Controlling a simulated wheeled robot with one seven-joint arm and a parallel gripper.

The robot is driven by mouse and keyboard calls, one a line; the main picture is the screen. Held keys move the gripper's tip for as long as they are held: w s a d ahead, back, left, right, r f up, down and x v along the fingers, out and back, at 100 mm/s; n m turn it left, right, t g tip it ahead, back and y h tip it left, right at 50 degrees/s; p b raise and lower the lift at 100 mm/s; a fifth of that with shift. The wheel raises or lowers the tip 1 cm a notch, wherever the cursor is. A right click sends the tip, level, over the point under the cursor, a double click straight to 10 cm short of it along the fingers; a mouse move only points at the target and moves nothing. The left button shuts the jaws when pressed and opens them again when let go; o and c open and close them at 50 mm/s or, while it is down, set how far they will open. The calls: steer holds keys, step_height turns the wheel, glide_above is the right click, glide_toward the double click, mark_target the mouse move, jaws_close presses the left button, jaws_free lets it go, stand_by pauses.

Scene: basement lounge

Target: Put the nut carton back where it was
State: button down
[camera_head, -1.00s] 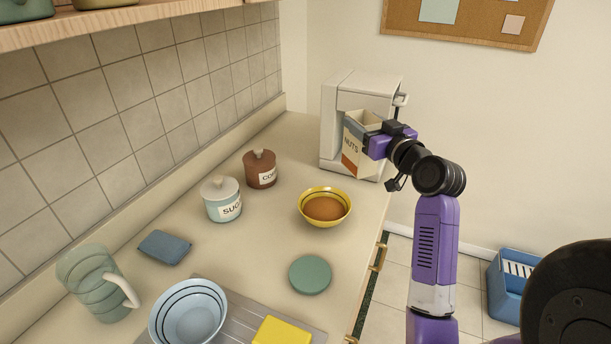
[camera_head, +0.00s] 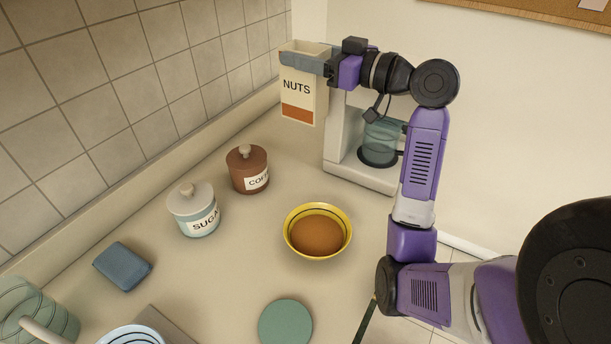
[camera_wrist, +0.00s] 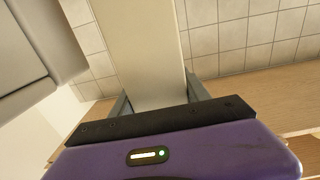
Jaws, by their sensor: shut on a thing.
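The nut carton (camera_head: 298,101) is cream with an orange band and the word NUTS, and its top looks open. My gripper (camera_head: 304,62) is shut on the carton near its top and holds it upright in the air, left of and in front of the coffee machine in the head view. In the wrist view the carton (camera_wrist: 143,50) fills the space between my two fingers (camera_wrist: 160,98). A yellow bowl (camera_head: 290,238) with brown contents stands on the counter below, apart from the carton.
The white coffee machine (camera_head: 340,150) with a glass jug (camera_head: 382,140) stands at the back right. A brown coffee jar (camera_head: 240,178) and a sugar jar (camera_head: 190,222) stand along the left. A blue cloth (camera_head: 122,266) and green disc (camera_head: 285,323) lie nearer. Counter behind the coffee jar is clear.

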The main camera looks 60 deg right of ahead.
step_height(320, 180, down, 21)
steer(key=shift+a+r+y, duration=0.15)
steer(key=shift+a+y, duration=0.1)
steer(key=shift+y, duration=0.05)
stand_by(0.3)
steer(key=shift+f, duration=0.25)
steer(key=c, duration=0.5)
jaws_free()
steer(key=shift+r, duration=0.15)
steer(key=s+b, duration=0.1)
steer(key=s, duration=0.3)
steer(key=s+b, duration=0.1)
steer(key=s, duration=0.7)
steer(key=shift+a+r+b, duration=0.1)
steer(key=shift+a+b, duration=0.25)
steer(key=shift+b, duration=0.05)
